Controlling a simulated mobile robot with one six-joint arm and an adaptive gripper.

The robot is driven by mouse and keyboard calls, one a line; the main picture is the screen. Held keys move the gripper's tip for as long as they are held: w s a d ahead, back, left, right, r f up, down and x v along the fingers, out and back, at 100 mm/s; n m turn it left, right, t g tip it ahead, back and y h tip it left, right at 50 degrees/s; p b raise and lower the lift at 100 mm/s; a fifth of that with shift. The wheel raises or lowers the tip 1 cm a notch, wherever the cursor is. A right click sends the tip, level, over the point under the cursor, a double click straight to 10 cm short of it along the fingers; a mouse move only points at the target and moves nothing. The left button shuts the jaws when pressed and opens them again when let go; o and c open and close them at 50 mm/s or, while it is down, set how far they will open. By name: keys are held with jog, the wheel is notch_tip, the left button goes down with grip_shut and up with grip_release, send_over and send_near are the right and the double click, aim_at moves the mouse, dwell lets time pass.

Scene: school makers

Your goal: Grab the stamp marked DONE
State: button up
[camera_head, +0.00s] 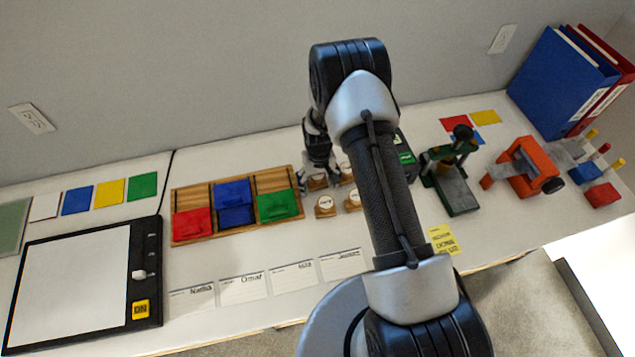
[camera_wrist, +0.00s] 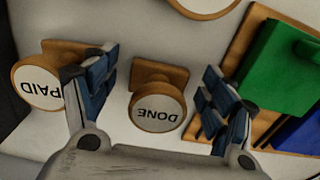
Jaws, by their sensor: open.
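The stamp marked DONE (camera_wrist: 158,112) has a round white top with a wooden rim and a wooden block beside it. Its lettering shows upside down in the wrist view. My gripper (camera_wrist: 160,82) is open, with one blue-padded finger on each side of this stamp and a visible gap to it. A stamp marked PAID (camera_wrist: 36,86) lies to the left, partly behind the left finger. In the head view my gripper (camera_head: 318,178) is low among the stamps, which are partly hidden by it and by my arm.
A wooden tray (camera_head: 238,182) with red, blue and green pieces sits close to the gripper. Another stamp (camera_head: 325,206) stands in front, and it shows cut off in the wrist view (camera_wrist: 205,4). Name cards (camera_head: 293,278) lie nearer the table edge. A green-black tool (camera_head: 452,185) stands right.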

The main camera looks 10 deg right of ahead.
jog(key=shift+f, duration=0.25)
jog(key=shift+c, duration=0.4)
jog(key=c, duration=1.1)
